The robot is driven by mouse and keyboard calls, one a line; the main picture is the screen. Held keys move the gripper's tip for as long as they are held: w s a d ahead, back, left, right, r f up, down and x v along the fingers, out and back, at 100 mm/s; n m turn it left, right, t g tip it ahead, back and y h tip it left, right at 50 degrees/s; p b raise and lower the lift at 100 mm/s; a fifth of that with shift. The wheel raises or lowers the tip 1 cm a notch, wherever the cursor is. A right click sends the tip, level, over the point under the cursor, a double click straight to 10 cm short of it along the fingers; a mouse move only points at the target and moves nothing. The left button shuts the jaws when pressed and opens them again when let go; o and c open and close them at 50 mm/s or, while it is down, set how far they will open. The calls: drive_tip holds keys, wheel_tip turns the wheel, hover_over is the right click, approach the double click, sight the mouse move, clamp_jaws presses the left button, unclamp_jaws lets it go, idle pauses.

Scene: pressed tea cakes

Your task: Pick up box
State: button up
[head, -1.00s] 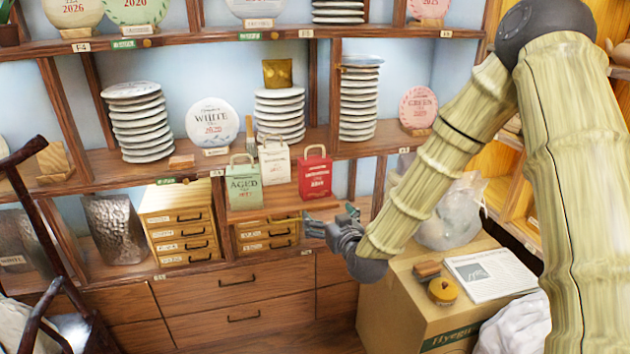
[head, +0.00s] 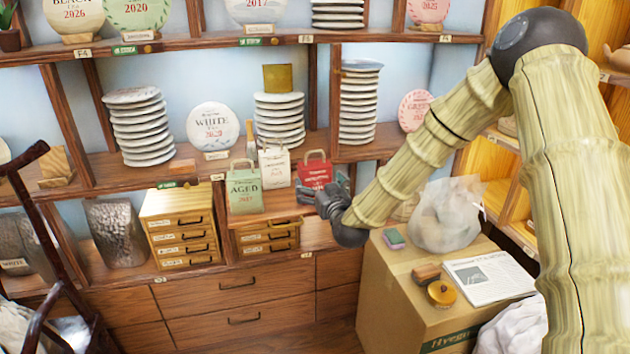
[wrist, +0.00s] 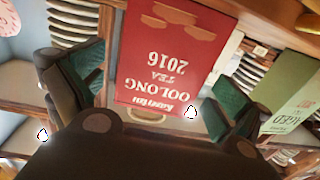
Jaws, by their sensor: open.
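A red paper tea bag-box (head: 314,171) with a handle stands on the raised ledge of the wooden shelf. In the wrist view it appears upside down, its red face (wrist: 168,58) reading "OOLONG TEA 2016". My gripper (head: 323,190) is right in front of it, hiding its lower part in the head view. In the wrist view my gripper (wrist: 152,92) is open, with one dark green-padded finger on each side of the red box. I cannot tell whether either finger touches it. A large cardboard box (head: 395,295) stands on the floor at the right.
A green "AGED" bag (head: 245,188) and a white bag (head: 274,165) stand just left of the red one. Stacked plates (head: 359,105) are behind it.

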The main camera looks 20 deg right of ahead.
sight(318, 172)
drive_tip(key=shift+w+a+p, duration=0.15)
drive_tip(key=shift+w+p, duration=0.15)
drive_tip(key=shift+w, duration=1.35)
drive_tip(key=c, duration=1)
drive_tip(key=shift+c, duration=0.2)
drive_tip(key=shift+r, duration=0.1)
drive_tip(key=shift+r+b, duration=0.3)
drive_tip(key=shift+r, duration=1.35)
drive_tip(key=s+a+r+b, duration=0.1)
drive_tip(key=s+a+b, duration=0.2)
drive_tip(key=s, duration=1.2)
drive_tip(key=shift+s+a+r, duration=0.25)
drive_tip(key=shift+a+r, duration=0.05)
drive_tip(key=shift+a, duration=0.2)
